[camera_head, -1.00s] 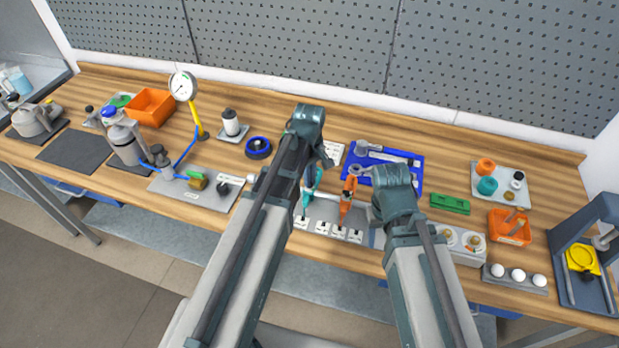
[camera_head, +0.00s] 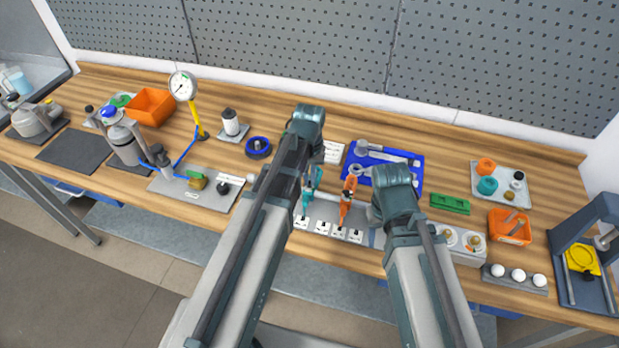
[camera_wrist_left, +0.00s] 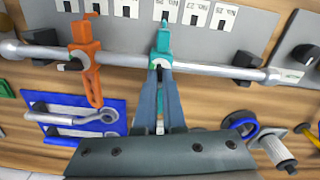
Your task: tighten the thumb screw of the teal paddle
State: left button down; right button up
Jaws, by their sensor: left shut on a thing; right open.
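The teal paddle (camera_head: 311,184) is mounted on a horizontal metal shaft; it also shows in the left wrist view (camera_wrist_left: 162,38). Beside it on the shaft is an orange paddle (camera_head: 347,196), which is on its left in the left wrist view (camera_wrist_left: 86,60). My left gripper (camera_wrist_left: 159,70) is at the teal paddle's hub, its fingers closed on the small dark thumb screw (camera_wrist_left: 159,74), which is mostly hidden between the fingertips. In the head view, my left arm partly covers this gripper. My right arm stands to the right of the paddles and its gripper is not visible.
A grey plate with several white labels (camera_head: 338,232) lies under the shaft (camera_wrist_left: 210,70). A blue tray (camera_head: 408,160) with a ring-ended tool sits behind and to the right. Black shaft supports (camera_wrist_left: 244,60) stand near the paddles. A blue-rimmed round part (camera_head: 258,148) is at the left.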

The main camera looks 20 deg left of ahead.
pick_arm(q)
jog(key=m, duration=0.3)
jog(key=shift+m, duration=0.3)
jog(key=shift+w+m, duration=0.1)
jog(key=shift+m, duration=1.8)
jog(key=c, duration=1)
grip_release()
jog(key=shift+r, duration=0.1)
notch_tip(320, 180, up, 14)
jog(key=p, duration=1.4)
jog(key=shift+f, duration=0.25)
